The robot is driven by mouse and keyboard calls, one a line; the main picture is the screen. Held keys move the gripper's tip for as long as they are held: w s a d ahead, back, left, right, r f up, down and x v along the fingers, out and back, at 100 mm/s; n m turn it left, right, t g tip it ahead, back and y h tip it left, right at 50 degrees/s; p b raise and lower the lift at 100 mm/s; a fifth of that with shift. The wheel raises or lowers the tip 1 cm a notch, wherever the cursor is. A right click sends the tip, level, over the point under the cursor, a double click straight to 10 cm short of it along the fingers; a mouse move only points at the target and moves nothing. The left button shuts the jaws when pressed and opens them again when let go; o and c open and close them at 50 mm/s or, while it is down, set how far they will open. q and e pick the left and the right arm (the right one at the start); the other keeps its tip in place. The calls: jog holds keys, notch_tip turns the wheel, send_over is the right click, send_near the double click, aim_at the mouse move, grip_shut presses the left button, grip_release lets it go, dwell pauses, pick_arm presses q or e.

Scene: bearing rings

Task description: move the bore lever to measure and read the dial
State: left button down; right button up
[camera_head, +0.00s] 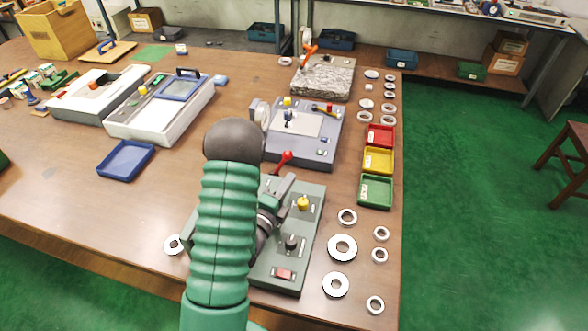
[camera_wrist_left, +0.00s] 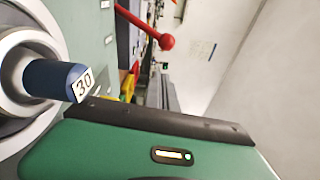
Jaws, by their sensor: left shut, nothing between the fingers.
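The green-grey bore station (camera_head: 300,262) stands near the table's right front, partly hidden by my left arm. Its lever with a red ball end (camera_head: 284,158) sticks up at its far side. A red ball on a lever also shows in the left wrist view (camera_wrist_left: 167,42). My left gripper (camera_head: 283,188) is shut and empty over the station, just nearer than the red ball and seemingly apart from it. In the left wrist view, a blue plug (camera_wrist_left: 55,79) labelled 30 sits inside a silver ring (camera_wrist_left: 14,48). I cannot read a dial. My right gripper is out of view.
A blue-grey station (camera_head: 310,150) with a round gauge (camera_head: 258,112) stands behind. Red (camera_head: 380,135), yellow (camera_head: 378,160) and green (camera_head: 376,191) trays line the right side. Several loose rings lie at the right front, including a large one (camera_head: 342,248). Bare table lies front left.

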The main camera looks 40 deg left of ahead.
aim_at(280, 166)
pick_arm(q)
jog(key=w+b, duration=0.1)
jog(key=w+f+b, duration=0.1)
jog(key=b, duration=0.1)
jog(key=shift+a+f+b, duration=0.15)
jog(key=shift+a+b, duration=0.15)
jog(key=shift+a, duration=0.05)
jog(key=w, duration=0.1)
jog(key=r, duration=0.1)
jog(key=w, duration=0.1)
jog(key=shift+w+a+r+p, duration=0.2)
jog(key=shift+w+a+p, duration=0.1)
jog(key=shift+w, duration=0.05)
jog(key=x, duration=0.3)
jog(key=shift+w+f, duration=0.1)
jog(key=shift+w, duration=0.1)
jog(key=shift+s+a, duration=0.2)
jog(key=shift+a, duration=0.35)
jog(key=shift+s+a, duration=0.45)
jog(key=shift+a, duration=0.05)
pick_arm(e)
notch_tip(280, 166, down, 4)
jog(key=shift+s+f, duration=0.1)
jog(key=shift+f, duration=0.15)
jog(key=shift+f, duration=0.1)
